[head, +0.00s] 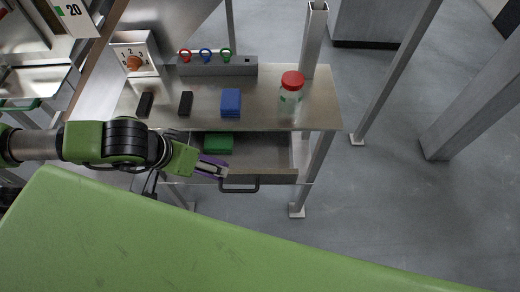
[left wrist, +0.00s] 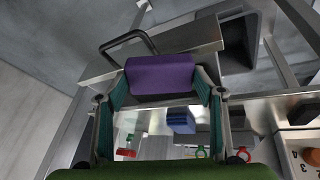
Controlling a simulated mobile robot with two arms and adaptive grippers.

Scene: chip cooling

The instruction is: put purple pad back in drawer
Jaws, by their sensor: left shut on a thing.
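The purple pad (left wrist: 160,74) is held between the fingers of my left gripper (left wrist: 160,92), which is shut on it. In the head view, my left gripper (head: 212,168) comes in from the left, and the purple pad shows as a thin strip along its fingers. The drawer (head: 262,150) under the metal table is open, with a black handle (head: 240,188) on its front. The gripper and pad are over the drawer's front left part. A green block (head: 218,143) lies inside the drawer. My right gripper is not in view.
On the tabletop (head: 265,110) are a blue block (head: 231,102), two black blocks (head: 186,103), a red-lidded jar (head: 290,92), a dial box (head: 136,54) and a grey bar (head: 217,66) with coloured rings. The drawer's right part looks clear.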

